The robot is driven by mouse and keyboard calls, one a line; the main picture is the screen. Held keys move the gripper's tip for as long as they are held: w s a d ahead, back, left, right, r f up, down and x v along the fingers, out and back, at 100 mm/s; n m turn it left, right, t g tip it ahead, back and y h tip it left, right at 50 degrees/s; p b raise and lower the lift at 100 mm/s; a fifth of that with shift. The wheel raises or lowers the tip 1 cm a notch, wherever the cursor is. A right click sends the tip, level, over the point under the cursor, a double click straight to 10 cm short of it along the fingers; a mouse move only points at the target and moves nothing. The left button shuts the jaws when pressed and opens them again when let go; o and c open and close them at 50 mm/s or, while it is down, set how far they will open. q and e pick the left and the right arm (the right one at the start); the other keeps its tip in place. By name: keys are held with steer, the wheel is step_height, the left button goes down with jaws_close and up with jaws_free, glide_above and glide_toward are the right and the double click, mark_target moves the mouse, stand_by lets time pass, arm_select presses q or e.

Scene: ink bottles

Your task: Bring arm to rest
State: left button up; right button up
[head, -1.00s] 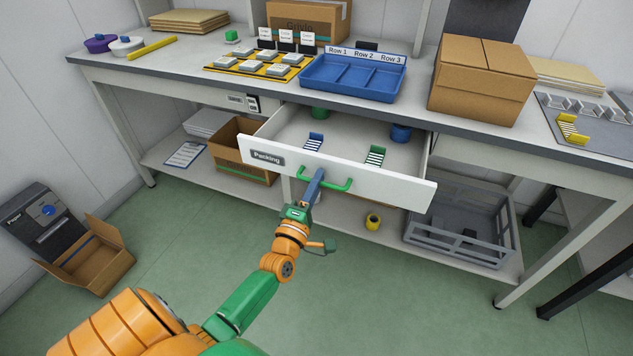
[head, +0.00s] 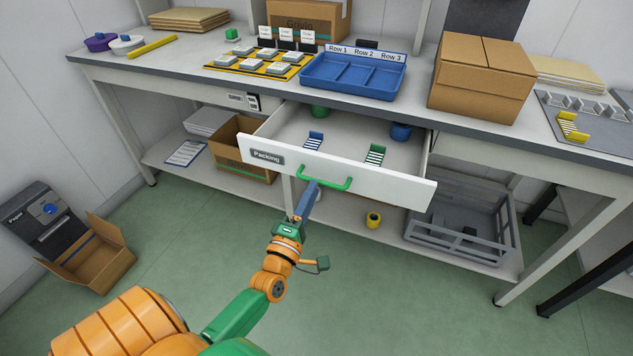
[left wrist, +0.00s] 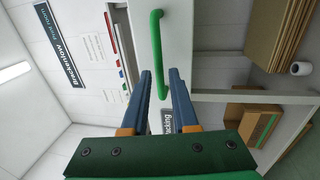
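My left gripper (head: 311,186) is just in front of the green handle (head: 325,183) of the white Packing drawer (head: 395,186). The drawer stands pulled out. My right gripper is not in view.
The open drawer holds a blue rack (head: 314,140), a green rack (head: 375,153), and green and blue round items. Above are a blue row tray (head: 352,77) and a cardboard box (head: 482,80). A grey crate (head: 460,228) sits on the shelf below.

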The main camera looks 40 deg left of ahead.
arm_select(q)
steer(key=shift+v, duration=1.6)
